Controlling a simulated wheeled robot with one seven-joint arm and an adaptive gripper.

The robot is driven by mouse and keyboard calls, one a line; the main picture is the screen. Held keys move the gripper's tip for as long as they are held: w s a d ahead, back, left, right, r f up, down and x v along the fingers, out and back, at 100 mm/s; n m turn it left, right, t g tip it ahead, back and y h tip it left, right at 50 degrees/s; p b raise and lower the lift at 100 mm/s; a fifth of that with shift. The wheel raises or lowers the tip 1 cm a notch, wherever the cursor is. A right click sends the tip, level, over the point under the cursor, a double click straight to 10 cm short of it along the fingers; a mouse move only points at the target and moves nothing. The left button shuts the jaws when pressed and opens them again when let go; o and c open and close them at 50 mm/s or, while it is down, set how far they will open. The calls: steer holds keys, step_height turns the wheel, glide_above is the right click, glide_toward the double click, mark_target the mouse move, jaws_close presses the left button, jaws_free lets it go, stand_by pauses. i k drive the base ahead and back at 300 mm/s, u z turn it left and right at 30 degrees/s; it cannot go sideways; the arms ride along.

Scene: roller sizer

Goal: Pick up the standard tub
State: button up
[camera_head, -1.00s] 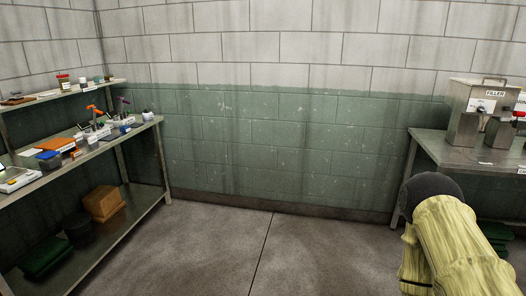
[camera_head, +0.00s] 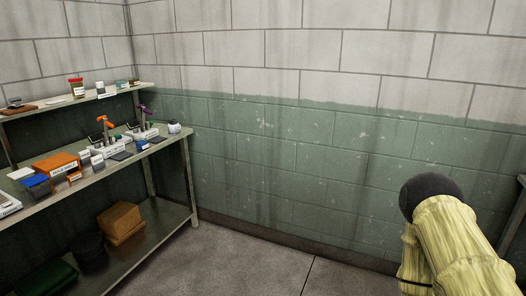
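No thing here can be surely told as the standard tub; labels are too small to read. My arm (camera_head: 452,245), in a yellow sleeve with a dark rounded end, shows at the lower right, far from the shelving. My gripper is not in view.
The middle shelf (camera_head: 165,143) also holds an orange box (camera_head: 56,163), a blue item (camera_head: 36,182) and orange-handled and purple-handled tools. Below are a brown box (camera_head: 121,221), a black bucket (camera_head: 91,253) and green cloth-like stuff (camera_head: 48,280). The floor (camera_head: 235,265) right of the shelving is clear.

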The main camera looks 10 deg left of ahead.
mark_target(140, 144)
steer(key=u, duration=0.5)
steer(key=i, duration=1.85)
steer(key=u, duration=0.6)
